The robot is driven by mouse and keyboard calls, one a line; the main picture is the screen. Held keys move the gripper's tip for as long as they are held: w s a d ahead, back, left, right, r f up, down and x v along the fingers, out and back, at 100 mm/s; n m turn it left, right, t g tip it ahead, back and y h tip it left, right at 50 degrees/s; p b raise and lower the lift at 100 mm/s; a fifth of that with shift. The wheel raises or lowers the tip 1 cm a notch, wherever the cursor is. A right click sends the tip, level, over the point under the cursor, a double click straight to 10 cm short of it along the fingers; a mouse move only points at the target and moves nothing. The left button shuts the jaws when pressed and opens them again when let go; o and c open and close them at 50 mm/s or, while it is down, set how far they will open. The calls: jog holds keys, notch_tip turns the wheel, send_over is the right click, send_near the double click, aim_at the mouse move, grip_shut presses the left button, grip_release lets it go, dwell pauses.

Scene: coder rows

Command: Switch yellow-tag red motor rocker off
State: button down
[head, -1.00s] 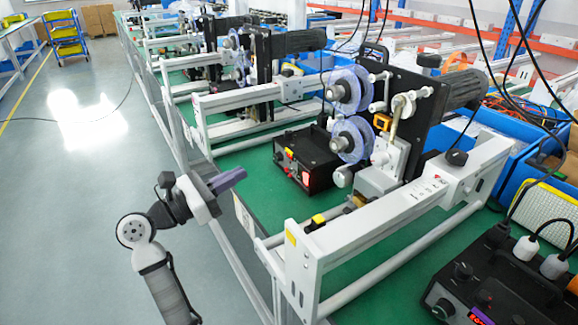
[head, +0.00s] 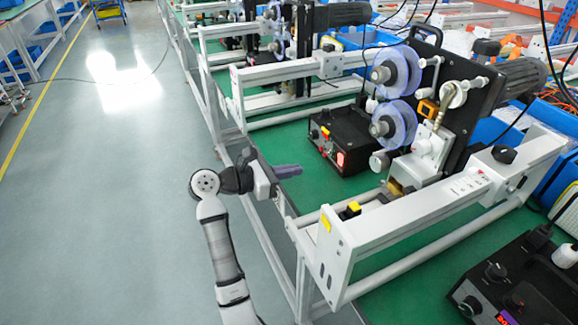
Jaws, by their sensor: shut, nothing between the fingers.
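A black control box (head: 350,133) stands on the green bench, with small knobs and a lit red rocker (head: 341,159) on its front face. The white machine frame in front of it carries a yellow tag (head: 325,222) on its near end. I cannot read any label on the rocker. My gripper (head: 298,170) is shut and empty, with its purple-grey fingers pointing right over the bench's left edge. It is to the left of the rocker and apart from it.
The white frame (head: 430,215) with film reels (head: 397,122) stands to the right of my gripper. Another black box (head: 510,285) with a red display sits at the lower right. Open floor (head: 110,200) lies on the left.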

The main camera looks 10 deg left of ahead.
aim_at(338, 158)
jog(key=p+x, duration=0.1)
jog(key=x, duration=0.2)
jog(key=p+x, duration=0.1)
jog(key=x, duration=0.2)
jog(key=r+p+x, duration=0.1)
jog(key=x, duration=0.3)
jog(key=shift+w+d+r, duration=0.1)
jog(key=shift+d, duration=0.05)
jog(key=shift+w+d+r+p, duration=0.1)
jog(key=shift+r+p, duration=0.15)
jog(key=shift+p, duration=0.15)
jog(key=shift+d+y, duration=0.1)
jog(key=shift+y, duration=0.2)
jog(key=shift+f, duration=0.1)
